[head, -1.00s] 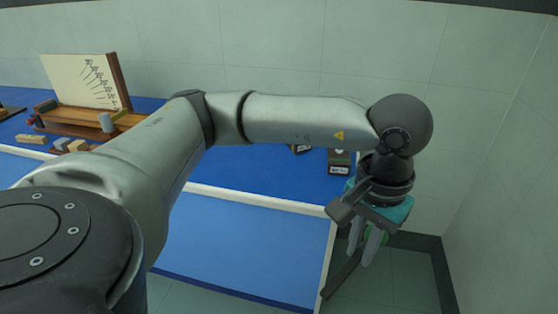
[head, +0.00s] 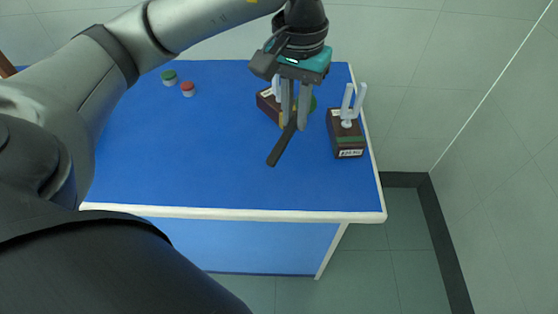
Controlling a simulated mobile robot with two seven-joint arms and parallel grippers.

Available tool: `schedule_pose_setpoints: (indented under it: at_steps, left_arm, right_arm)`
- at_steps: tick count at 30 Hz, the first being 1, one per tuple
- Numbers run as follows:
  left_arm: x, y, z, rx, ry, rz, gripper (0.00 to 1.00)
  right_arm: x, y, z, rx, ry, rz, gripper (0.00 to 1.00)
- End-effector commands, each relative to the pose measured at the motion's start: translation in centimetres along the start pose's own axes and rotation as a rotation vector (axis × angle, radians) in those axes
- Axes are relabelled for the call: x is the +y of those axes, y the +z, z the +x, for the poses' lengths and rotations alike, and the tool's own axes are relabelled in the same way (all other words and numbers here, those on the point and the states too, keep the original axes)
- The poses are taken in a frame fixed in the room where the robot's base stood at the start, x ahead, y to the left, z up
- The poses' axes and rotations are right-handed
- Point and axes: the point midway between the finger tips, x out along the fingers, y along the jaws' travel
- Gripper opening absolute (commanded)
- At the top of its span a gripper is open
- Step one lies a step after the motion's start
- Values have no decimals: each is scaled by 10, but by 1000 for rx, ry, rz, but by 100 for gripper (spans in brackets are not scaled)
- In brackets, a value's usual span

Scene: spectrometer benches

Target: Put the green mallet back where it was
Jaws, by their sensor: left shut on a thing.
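My left gripper (head: 295,122) is shut on the green mallet, over the right part of the blue bench top. The mallet's dark handle (head: 281,148) slants down to the left below the fingers. Part of its green head (head: 313,104) shows behind the fingers. A brown stand with a green band (head: 346,140), a white label and two white prongs stands near the bench's right edge, with nothing between its prongs. A second brown stand (head: 266,104) with white prongs is partly hidden behind the gripper. I cannot tell whether the mallet touches it.
The blue bench (head: 200,170) has a white front edge, and its middle is clear. A green-topped jar (head: 169,77) and a red-topped jar (head: 187,89) stand at the back left. A wall and open floor lie beyond the right edge.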

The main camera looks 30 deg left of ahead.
Motion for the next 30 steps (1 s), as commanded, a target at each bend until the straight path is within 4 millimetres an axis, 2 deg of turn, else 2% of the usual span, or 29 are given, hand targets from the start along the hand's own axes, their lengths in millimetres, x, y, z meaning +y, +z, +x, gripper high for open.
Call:
schedule_pose_setpoints:
  at_steps: [5,8,11,24,30]
  left_arm:
    - [-15,-4,-4,-12,0,-38,0]
    - [-18,-4,2,-15,0,-45,0]
    - [-18,-4,19,-18,0,-44,0]
    - [-18,-3,130,-17,-1,-46,0]
    - [-18,-4,151,-13,0,-46,0]
  right_arm:
    - [3,2,0,-3,4,-1,50]
    - [5,5,2,-6,6,-2,50]
    - [7,8,7,-11,9,-2,50]
    - [8,11,20,-13,10,-1,50]
    - [7,10,22,-12,10,-1,50]
